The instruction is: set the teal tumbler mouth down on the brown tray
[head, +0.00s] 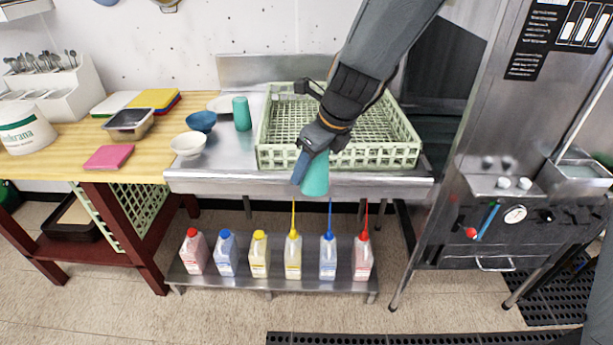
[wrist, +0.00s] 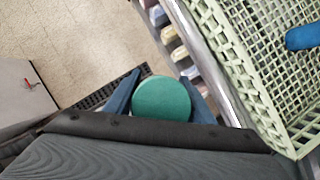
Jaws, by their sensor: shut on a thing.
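My gripper (wrist: 161,98) is shut on a teal tumbler (head: 316,176), held in the air in front of the steel counter's front edge. In the wrist view the tumbler (wrist: 161,97) shows as a plain closed teal disc between the blue fingers, so its base appears to face the camera; its mouth is not visible. A second teal tumbler (head: 242,113) stands on the steel counter left of the green rack.
A pale green rack (head: 390,158) fills much of the steel counter (head: 215,172). A blue bowl (head: 201,121) and a white bowl (head: 188,144) stand to its left. Several bottles (head: 259,255) stand on the low shelf below. A steel machine (head: 490,150) is at right.

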